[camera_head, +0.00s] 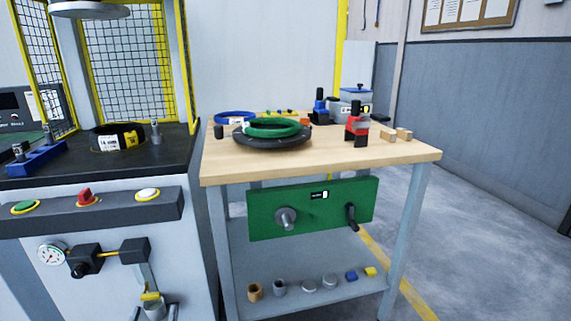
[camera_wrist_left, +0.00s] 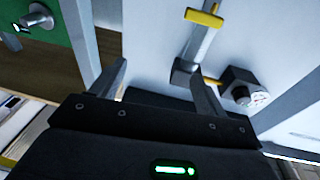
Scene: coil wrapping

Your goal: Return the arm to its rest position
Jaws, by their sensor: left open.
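My left gripper (camera_wrist_left: 160,70) shows in the left wrist view with its two fingers spread and nothing between them. It faces the light grey front of the machine, with the gauge (camera_wrist_left: 258,97) to the right of its fingers and a yellow-tipped fitting (camera_wrist_left: 204,18) above. I make out no arm or gripper of mine in the head view. A black coil with a yellow and white label (camera_head: 119,139) lies on the machine's dark top. A green coil (camera_head: 270,128) lies on a black round base on the wooden table, and a blue coil (camera_head: 235,117) lies behind it.
The wooden table (camera_head: 410,154) carries red and blue tools and wooden blocks. A green panel (camera_head: 270,220) with knobs hangs under it, above a shelf with small parts. Yellow-framed mesh guards (camera_head: 128,62) stand on the machine. The floor (camera_head: 480,230) at right is clear.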

